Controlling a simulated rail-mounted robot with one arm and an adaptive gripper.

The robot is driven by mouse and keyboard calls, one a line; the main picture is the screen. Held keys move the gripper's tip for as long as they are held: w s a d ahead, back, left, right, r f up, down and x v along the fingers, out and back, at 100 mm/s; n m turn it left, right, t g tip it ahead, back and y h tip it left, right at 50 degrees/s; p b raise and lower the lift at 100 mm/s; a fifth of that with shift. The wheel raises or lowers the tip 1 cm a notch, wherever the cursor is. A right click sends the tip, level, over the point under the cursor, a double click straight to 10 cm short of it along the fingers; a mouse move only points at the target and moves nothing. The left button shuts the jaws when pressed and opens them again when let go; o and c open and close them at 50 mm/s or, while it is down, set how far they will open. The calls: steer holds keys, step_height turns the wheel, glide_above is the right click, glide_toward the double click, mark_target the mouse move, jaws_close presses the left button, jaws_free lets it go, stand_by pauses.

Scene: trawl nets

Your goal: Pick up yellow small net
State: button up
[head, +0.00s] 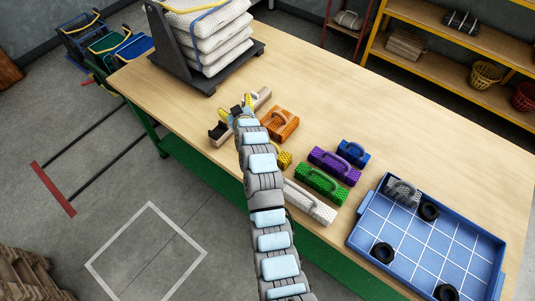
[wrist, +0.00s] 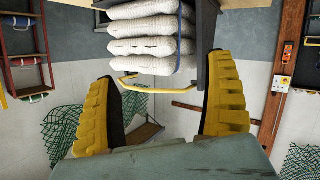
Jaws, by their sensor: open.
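The small yellow net (head: 285,159) lies on the table, mostly hidden behind my arm in the head view. Only its right part shows, just below the orange net. My gripper (head: 241,103) is beyond it, toward the back of the table, and apart from it. In the wrist view my gripper (wrist: 163,88) has its two yellow fingers spread wide with nothing held between them. The yellow net does not show in the wrist view.
An orange net (head: 283,128), purple net (head: 330,166), blue net (head: 353,154), green net (head: 318,185) and white net (head: 308,202) lie nearby. A blue tray (head: 495,270) is at the right. A rack of white sacks (head: 215,45) stands at the back.

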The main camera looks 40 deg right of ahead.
steer(key=s+d+f+n+g+y+b, duration=0.1)
steer(key=s+d+f+g+y+b, duration=0.25)
steer(key=d+f, duration=0.2)
steer(key=s+d+n+g+y+b, duration=0.3)
steer(key=s+g+b, duration=0.2)
steer(key=s, duration=0.7)
steer(key=x, duration=1.2)
steer(key=shift+a+b+x, duration=0.15)
steer(key=shift+x, duration=0.5)
steer(key=shift+a+b+x, duration=0.15)
steer(key=shift+x, duration=1.8)
steer(key=shift+s, duration=0.1)
steer(key=shift+c, duration=0.3)
steer(key=c, duration=1.3)
